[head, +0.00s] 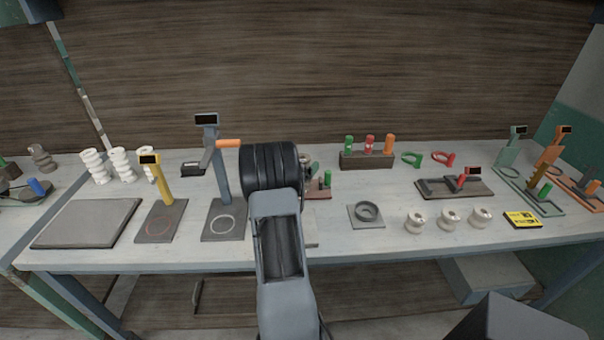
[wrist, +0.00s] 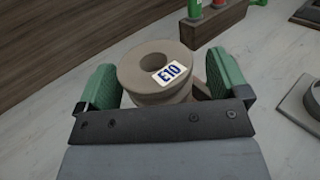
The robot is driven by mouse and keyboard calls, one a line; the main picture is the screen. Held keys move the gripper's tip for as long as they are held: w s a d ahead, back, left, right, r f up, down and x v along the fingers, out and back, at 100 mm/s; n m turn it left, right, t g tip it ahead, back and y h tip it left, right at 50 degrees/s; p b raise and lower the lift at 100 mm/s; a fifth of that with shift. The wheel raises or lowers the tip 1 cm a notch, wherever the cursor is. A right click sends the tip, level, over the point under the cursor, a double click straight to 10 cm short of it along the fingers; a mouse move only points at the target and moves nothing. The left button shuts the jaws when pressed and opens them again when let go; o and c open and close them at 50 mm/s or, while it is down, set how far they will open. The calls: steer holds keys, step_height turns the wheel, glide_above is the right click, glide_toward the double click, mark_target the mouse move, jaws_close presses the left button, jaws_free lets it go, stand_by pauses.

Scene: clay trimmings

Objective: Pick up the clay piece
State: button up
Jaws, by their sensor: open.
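My gripper is open, with one finger on each side of the piece. I cannot tell whether either pad touches it. The lower part of the piece is hidden behind my gripper's dark bar. In the head view my own arm covers most of this spot.
A wooden rack (head: 366,161) with green, red and orange handles stands behind and to the right. A grey plate with a ring (head: 367,213) and several pale spools (head: 449,219) lie to the right. A scale-like post (head: 219,165) stands left of my arm.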

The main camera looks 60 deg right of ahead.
steer(key=shift+d, duration=0.1)
steer(key=shift+c, duration=0.4)
steer(key=c, duration=1.2)
steer(key=shift+r, duration=0.1)
steer(key=shift+c, duration=0.4)
